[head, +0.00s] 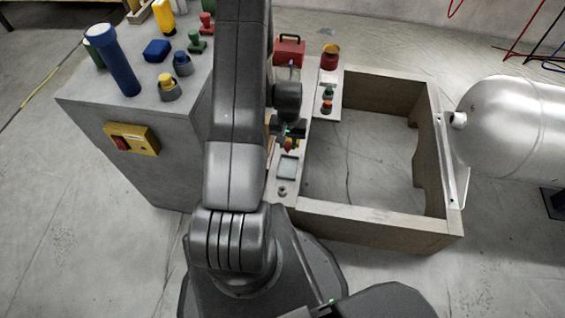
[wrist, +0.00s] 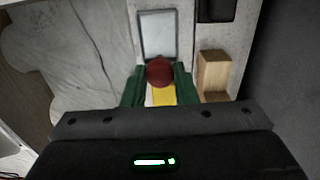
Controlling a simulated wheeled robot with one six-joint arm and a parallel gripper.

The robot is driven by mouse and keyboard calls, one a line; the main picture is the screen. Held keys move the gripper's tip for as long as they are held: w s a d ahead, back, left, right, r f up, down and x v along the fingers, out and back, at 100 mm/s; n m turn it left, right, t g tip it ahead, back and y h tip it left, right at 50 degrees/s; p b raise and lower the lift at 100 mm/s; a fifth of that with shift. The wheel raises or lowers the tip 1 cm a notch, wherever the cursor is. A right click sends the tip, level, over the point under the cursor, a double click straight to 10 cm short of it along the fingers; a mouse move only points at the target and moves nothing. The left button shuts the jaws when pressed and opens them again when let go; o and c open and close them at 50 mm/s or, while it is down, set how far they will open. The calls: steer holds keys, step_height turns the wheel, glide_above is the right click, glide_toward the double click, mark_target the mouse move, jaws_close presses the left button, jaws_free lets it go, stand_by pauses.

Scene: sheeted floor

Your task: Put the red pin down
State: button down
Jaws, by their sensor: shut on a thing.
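The red pin (wrist: 160,72) shows a round red top in the wrist view, between the two green fingertips. My gripper (wrist: 159,88) is shut on it. A patch of yellow and white shows just below the red top, and I cannot tell whether it belongs to the pin. In the head view my gripper (head: 291,138) is over the narrow light panel on the left side of the wooden frame. The pin's lower end is hidden, so I cannot tell whether it touches the panel. A pale square plate (wrist: 158,35) lies on the panel just beyond the pin.
A wooden block (wrist: 213,72) stands right of the fingers. The wooden frame (head: 375,228) encloses open floor. A red toolbox (head: 289,50) and a red jar (head: 329,62) stand behind. A grey cabinet (head: 160,105) with several coloured items is left; a silver tank (head: 510,120) is right.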

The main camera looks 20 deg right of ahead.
steer(key=shift+d+f, duration=0.2)
steer(key=shift+f, duration=0.25)
step_height(320, 180, down, 9)
steer(key=b, duration=0.2)
steer(key=shift+w+f+b, duration=0.1)
steer(key=shift+f+b, duration=0.1)
steer(key=shift+b, duration=0.15)
steer(key=shift+f, duration=0.2)
steer(key=c, duration=1.1)
jaws_free()
steer(key=shift+c, duration=0.2)
steer(key=shift+r, duration=0.1)
step_height(320, 180, up, 12)
steer(key=p, duration=0.3)
steer(key=shift+r, duration=0.15)
